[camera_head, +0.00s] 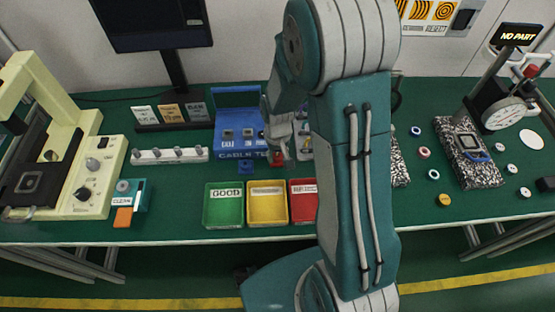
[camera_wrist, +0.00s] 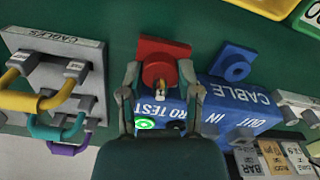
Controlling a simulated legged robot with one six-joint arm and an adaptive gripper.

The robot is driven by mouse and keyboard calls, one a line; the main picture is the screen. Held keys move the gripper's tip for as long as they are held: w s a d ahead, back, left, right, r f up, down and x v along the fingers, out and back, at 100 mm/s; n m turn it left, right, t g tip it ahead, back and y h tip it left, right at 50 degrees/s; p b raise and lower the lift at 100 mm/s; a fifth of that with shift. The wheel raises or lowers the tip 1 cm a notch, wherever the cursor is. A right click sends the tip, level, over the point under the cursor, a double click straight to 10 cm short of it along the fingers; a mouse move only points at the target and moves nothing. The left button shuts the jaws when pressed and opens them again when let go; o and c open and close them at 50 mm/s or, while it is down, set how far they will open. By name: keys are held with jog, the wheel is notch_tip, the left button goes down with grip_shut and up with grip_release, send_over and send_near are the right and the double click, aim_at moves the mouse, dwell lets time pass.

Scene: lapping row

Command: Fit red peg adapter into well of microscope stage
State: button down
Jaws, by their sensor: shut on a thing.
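The red peg adapter (camera_wrist: 165,50) is a red block with a rounded front, between my fingertips in the wrist view. My gripper (camera_wrist: 160,77) is shut on it, one finger on each side. In the head view the red adapter (camera_head: 277,158) shows small beside the blue tester, and my arm hides much of my gripper. I cannot tell if the adapter touches the table. The microscope (camera_head: 103,150) is the cream machine at the far left. Its black stage (camera_head: 48,160) has a grey square piece (camera_head: 28,182) with a dark centre, apparently the well.
The blue cable tester (camera_head: 238,125) stands close by, with a blue adapter (camera_wrist: 235,63) before it. Green (camera_head: 223,220), yellow (camera_head: 267,219) and red (camera_head: 302,217) trays line the front. A grey connector strip (camera_head: 169,155) and a teal-orange box (camera_head: 128,205) lie toward the microscope.

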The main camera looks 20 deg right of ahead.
aim_at(276, 162)
jog(key=f, duration=0.3)
jog(key=shift+w+a+f, duration=0.1)
jog(key=shift+a+f, duration=0.05)
jog(key=shift+a, duration=0.25)
jog(key=shift+d, duration=0.15)
jog(key=shift+d+f, duration=0.1)
jog(key=shift+d, duration=0.05)
jog(key=shift+c, duration=1.8)
grip_release()
jog(key=shift+o, duration=0.3)
